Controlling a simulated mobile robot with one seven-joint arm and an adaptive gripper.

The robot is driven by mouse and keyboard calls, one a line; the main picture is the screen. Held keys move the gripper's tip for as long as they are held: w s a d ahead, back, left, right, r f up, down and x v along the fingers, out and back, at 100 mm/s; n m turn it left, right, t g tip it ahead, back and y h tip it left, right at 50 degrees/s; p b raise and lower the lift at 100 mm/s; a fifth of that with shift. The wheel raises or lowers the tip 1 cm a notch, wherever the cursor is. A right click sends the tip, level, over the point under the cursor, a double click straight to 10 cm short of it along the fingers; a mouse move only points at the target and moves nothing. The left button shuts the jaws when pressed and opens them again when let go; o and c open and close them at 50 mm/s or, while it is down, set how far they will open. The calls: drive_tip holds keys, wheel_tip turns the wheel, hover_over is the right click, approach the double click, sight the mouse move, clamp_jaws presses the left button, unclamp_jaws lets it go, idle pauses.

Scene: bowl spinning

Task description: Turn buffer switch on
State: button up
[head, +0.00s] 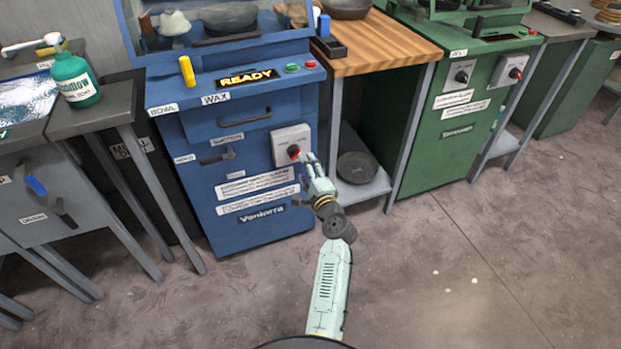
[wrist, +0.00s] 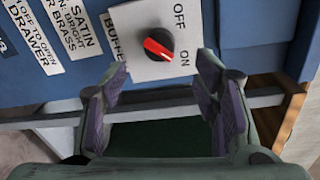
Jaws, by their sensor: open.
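The buffer switch is a light plate (head: 282,138) with a red-and-black knob (head: 293,151) on the front of the blue machine. In the wrist view its plate (wrist: 137,22) reads BUFFER, OFF and ON, and the knob (wrist: 158,44) has a red bar lying diagonally.
The blue machine (head: 245,170) has a lit READY sign (head: 246,77) and drawer handles. A wooden-topped bench (head: 385,48) stands to its right, with a dark round object (head: 356,168) on its lower shelf. A green machine (head: 430,150) stands further right. The floor in front is clear.

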drive_tip(key=v, duration=0.5)
idle(0.3)
